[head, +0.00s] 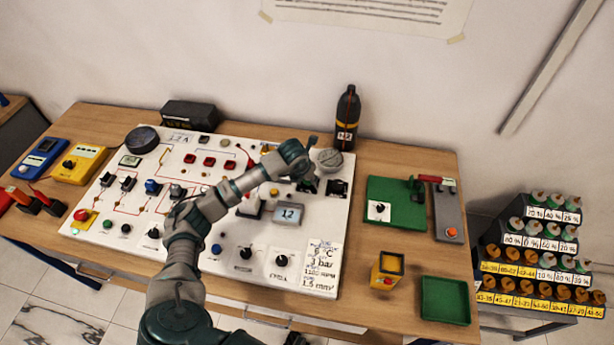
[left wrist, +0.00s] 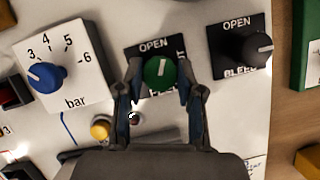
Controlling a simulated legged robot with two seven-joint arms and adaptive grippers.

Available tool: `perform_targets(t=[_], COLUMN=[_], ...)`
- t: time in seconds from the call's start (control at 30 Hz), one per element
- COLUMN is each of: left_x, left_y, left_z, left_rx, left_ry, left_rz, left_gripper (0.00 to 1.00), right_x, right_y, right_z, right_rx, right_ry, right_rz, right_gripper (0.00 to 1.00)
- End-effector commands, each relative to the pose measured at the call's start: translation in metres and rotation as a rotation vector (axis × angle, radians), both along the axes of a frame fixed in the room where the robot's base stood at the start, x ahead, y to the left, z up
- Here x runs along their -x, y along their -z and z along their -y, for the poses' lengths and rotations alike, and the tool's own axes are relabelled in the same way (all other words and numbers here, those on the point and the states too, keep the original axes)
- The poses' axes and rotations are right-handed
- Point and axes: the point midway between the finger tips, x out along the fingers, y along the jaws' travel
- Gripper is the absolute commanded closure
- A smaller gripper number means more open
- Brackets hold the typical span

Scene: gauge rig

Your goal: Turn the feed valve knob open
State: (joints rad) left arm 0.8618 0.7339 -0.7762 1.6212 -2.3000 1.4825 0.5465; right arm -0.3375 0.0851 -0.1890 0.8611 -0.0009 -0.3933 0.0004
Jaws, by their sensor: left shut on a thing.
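The feed valve knob (left wrist: 160,71) is green and sits on a dark plate (left wrist: 146,49) in the left wrist view. The plate reads OPEN above the knob; its other lettering is partly hidden by my fingers. A light mark on the knob points up, toward the word OPEN. My left gripper (left wrist: 160,79) is shut on the knob, one finger on each side. In the head view my left gripper (head: 306,176) is at the right part of the white panel (head: 205,258), and it mostly hides the knob. My right gripper is not in view.
Right of the feed knob is a black knob (left wrist: 257,48) on a plate reading OPEN and BLEED. Left is a blue knob (left wrist: 46,76) on a bar scale. A dark bottle (head: 347,118) stands behind the panel. A green tray (head: 445,300) lies at the table's right.

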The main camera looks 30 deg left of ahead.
Motion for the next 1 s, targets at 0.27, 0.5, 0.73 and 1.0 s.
perform_targets(t=[0.27, 0.5, 0.73, 1.0], left_x=[-0.0016, -0.0018, -0.0017, -0.0018], left_y=[-0.0020, -0.0020, -0.0018, -0.0018], left_z=[0.0007, 0.0012, 0.0010, 0.0012], left_rx=[-0.001, 0.001, 0.000, 0.001], left_ry=[-0.236, -0.379, -0.451, -0.474], left_rz=[0.005, 0.005, 0.005, 0.005], left_gripper=[0.98, 0.98, 0.98, 0.98], right_x=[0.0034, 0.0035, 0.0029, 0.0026], right_y=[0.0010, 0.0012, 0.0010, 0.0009], right_z=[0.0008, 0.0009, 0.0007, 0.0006], right_rx=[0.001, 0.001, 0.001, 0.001], right_ry=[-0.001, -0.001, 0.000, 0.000], right_rz=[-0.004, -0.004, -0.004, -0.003], right_gripper=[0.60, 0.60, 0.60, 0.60])
